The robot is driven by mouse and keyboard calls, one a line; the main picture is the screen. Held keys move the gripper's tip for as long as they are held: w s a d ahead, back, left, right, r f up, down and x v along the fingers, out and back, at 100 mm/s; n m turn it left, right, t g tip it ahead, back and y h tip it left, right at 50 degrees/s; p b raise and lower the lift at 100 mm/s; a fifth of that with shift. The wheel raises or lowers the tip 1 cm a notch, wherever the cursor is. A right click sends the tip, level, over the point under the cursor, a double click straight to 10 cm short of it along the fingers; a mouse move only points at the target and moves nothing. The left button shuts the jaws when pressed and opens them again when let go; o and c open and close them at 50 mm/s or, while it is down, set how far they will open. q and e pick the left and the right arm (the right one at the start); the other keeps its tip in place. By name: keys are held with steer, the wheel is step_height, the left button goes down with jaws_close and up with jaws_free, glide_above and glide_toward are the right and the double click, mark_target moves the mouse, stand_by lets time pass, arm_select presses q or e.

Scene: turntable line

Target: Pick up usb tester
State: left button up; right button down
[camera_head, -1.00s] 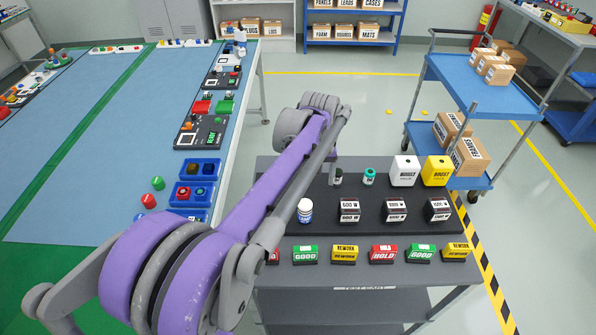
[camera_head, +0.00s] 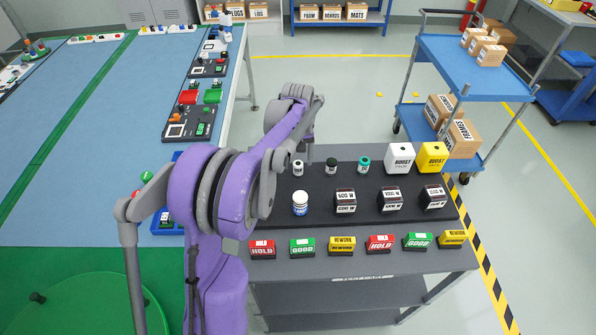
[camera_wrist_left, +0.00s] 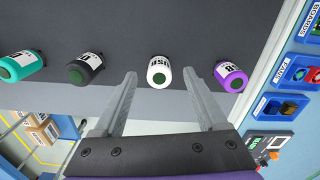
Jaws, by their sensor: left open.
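The usb tester is a small white cylinder with a dark green top and a label reading "USB" (camera_wrist_left: 158,70); it also shows in the head view (camera_head: 298,168), upright at the back of the black mat on the grey cart. My left gripper (camera_wrist_left: 159,86) is open and empty. In the wrist view the tester shows in the gap between its fingertips, slightly beyond them, not gripped. In the head view my arm hides most of this gripper. My right gripper is not in view.
A black-bodied tester (camera_wrist_left: 85,69) and a purple one (camera_wrist_left: 230,76) stand on either side, with a teal one (camera_wrist_left: 22,66) farther along. White and yellow boxes (camera_head: 400,158) (camera_head: 432,157), a white bottle (camera_head: 300,203) and several coloured label blocks (camera_head: 342,245) share the cart.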

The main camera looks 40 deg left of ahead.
arm_select(q)
step_height(320, 180, down, 3)
steer(key=shift+w+a+r, duration=0.1)
steer(key=shift+w+r, duration=0.05)
steer(key=shift+r, duration=0.05)
jaws_close()
